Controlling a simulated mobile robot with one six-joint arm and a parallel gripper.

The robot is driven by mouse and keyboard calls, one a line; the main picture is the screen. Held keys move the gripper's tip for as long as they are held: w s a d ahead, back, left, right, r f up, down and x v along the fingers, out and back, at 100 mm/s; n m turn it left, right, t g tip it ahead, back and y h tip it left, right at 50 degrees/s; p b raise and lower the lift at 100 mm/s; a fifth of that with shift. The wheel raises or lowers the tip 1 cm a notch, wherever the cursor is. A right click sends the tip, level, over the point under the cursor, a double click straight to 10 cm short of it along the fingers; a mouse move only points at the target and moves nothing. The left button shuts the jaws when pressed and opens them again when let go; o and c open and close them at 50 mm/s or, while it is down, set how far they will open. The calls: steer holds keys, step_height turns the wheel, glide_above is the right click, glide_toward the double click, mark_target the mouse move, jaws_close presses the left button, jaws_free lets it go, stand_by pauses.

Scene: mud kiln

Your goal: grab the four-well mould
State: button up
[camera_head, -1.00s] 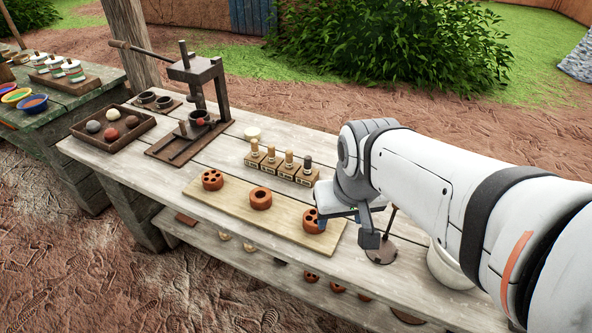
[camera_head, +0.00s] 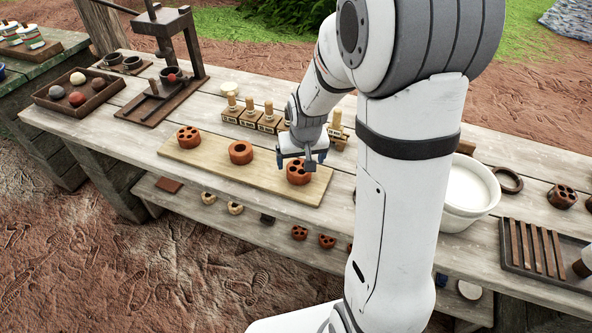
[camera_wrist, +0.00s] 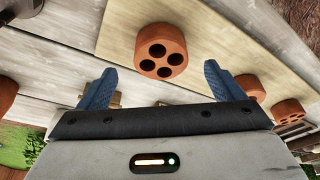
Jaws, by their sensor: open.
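The four-well mould (camera_head: 297,180) is a round terracotta block at the right end of a pale wooden board (camera_head: 215,173). My gripper (camera_head: 302,163) is just above it and covers part of its top. In the wrist view the mould (camera_wrist: 161,52) shows four round holes, upright on the board, beyond and between the open fingertips. My gripper (camera_wrist: 160,73) holds nothing, and I see no contact with the mould.
A one-hole mould (camera_head: 241,152) and another with several holes (camera_head: 188,137) share the board. Stamps with wooden handles (camera_head: 268,122) stand behind. A press (camera_head: 165,60) and a tray of balls (camera_head: 78,95) are left, a white bucket (camera_head: 468,190) right.

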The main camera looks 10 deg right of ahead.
mark_target(299, 168)
steer(key=shift+x, duration=2.55)
steer(key=shift+a, duration=0.1)
steer(key=shift+c, duration=0.6)
steer(key=c, duration=1.1)
